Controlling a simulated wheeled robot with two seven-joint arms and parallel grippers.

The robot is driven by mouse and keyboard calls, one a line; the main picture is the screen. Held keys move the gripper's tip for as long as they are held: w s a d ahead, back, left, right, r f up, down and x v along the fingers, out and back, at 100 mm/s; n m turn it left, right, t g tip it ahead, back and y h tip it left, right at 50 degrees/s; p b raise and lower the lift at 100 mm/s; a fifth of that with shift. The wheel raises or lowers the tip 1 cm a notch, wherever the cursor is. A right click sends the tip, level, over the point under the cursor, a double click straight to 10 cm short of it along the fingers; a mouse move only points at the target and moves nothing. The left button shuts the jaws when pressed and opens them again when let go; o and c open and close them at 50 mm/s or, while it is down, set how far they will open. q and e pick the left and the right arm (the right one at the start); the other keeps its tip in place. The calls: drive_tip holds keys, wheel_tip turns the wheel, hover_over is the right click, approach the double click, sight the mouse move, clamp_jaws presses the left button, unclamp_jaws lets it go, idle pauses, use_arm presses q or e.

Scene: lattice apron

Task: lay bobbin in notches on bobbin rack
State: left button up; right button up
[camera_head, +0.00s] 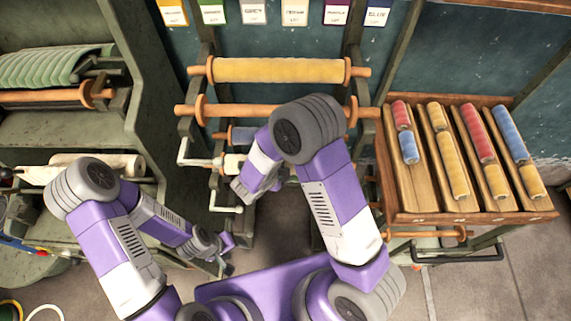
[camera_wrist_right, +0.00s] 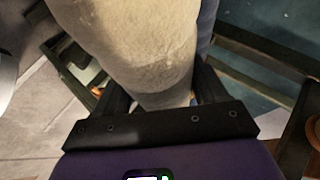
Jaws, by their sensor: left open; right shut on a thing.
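My right gripper (camera_head: 245,188) is shut on a cream bobbin (camera_head: 234,163) in front of the rack. In the right wrist view the pale wound body of the bobbin (camera_wrist_right: 135,45) fills the space between the dark fingers (camera_wrist_right: 162,95). In the head view my right arm hides much of the bobbin and its far end. The bobbin rack (camera_head: 190,128) has side posts; a yellow bobbin (camera_head: 280,70) lies across its top, with a bare wooden bobbin (camera_head: 245,111) below and a blue one (camera_head: 243,135) lower, partly hidden. My left gripper (camera_head: 222,252) is open and empty, low at the left.
White cranks (camera_head: 192,160) stick out at the rack's left side. A slanted wooden tray (camera_head: 470,217) with several coloured spools stands at the right. A shelf unit (camera_head: 165,150) with green cloth (camera_head: 50,66) and pale rolls (camera_head: 110,161) stands at the left. Colour cards (camera_head: 253,11) hang above.

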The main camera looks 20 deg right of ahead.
drive_tip(key=shift+f+b, duration=0.3)
drive_tip(key=shift+f, duration=0.05)
drive_tip(key=shift+f+b, duration=0.65)
drive_tip(key=shift+f, duration=0.3)
drive_tip(key=shift+f, duration=0.6)
idle(0.9)
drive_tip(key=o, duration=1.5)
drive_tip(key=shift+a, duration=0.1)
drive_tip(key=v, duration=0.7)
drive_tip(key=shift+s+a+r+p, duration=0.1)
drive_tip(key=shift+s+r+p, duration=0.1)
drive_tip(key=shift+p, duration=0.1)
